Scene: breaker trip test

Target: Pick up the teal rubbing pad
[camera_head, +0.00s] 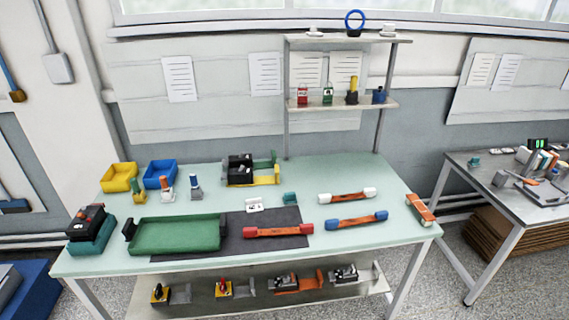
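A small teal block (290,198) that looks like a rubbing pad sits on the pale green workbench (330,173), near the back edge of the dark mat. A second small teal object (473,161) lies on the grey side table at the right; it is too small to tell what it is. Neither of my grippers shows in the head view.
Around the teal block are a white card-like piece (254,205), a red-ended bar (278,231), a white-ended bar (346,196) and a blue-ended bar (356,220). A green tray (176,253) stands left. A shelf post rises behind. The bench's back right is clear.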

